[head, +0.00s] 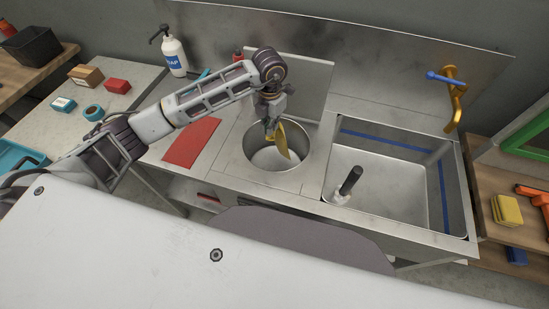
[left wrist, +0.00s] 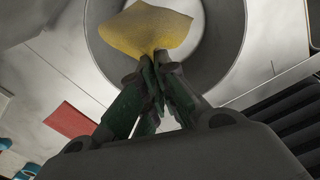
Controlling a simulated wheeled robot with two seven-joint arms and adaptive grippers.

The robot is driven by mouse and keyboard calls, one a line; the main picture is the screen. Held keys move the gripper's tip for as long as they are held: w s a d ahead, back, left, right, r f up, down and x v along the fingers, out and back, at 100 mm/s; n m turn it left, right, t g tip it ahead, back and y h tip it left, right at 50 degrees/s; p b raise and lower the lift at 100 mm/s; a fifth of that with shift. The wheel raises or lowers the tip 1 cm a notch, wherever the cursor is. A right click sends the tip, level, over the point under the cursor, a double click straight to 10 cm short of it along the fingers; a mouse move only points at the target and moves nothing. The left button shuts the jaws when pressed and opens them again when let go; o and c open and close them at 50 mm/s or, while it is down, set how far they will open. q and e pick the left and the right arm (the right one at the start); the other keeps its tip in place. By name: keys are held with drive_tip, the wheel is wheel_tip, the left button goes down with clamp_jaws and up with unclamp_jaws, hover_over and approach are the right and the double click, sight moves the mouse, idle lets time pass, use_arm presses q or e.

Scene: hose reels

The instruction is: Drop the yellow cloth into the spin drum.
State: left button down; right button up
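The spin drum (head: 262,165) is a round steel well set into the counter, left of the sink. My left gripper (head: 270,133) reaches over it from above, fingers pointing down. It is shut on the yellow cloth (head: 283,143), which hangs over the drum opening. In the left wrist view the fingertips (left wrist: 151,62) meet on the edge of the yellow cloth (left wrist: 147,30), and the drum's rim (left wrist: 222,50) surrounds it. The cloth hides part of the drum's inside. My right gripper is not in view.
A red mat (head: 192,142) lies on the counter left of the drum. The sink (head: 385,185) on the right holds a black-handled brush (head: 350,181). A brass faucet (head: 456,105) stands behind it. A soap bottle (head: 174,54) stands at the back left.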

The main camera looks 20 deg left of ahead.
use_arm(q)
wheel_tip(320, 180, down, 4)
drive_tip(key=shift+r+b, duration=0.25)
drive_tip(key=shift+b, duration=0.5)
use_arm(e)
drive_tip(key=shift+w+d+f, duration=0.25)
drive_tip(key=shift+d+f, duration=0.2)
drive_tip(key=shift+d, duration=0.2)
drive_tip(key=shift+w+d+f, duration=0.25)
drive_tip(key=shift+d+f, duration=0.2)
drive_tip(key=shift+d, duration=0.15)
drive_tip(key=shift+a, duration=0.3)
use_arm(q)
drive_tip(key=c, duration=1.9)
unclamp_jaws()
drive_tip(key=shift+c, duration=0.2)
drive_tip(key=o, duration=0.3)
drive_tip(key=o, duration=0.5)
drive_tip(key=shift+o, duration=0.5)
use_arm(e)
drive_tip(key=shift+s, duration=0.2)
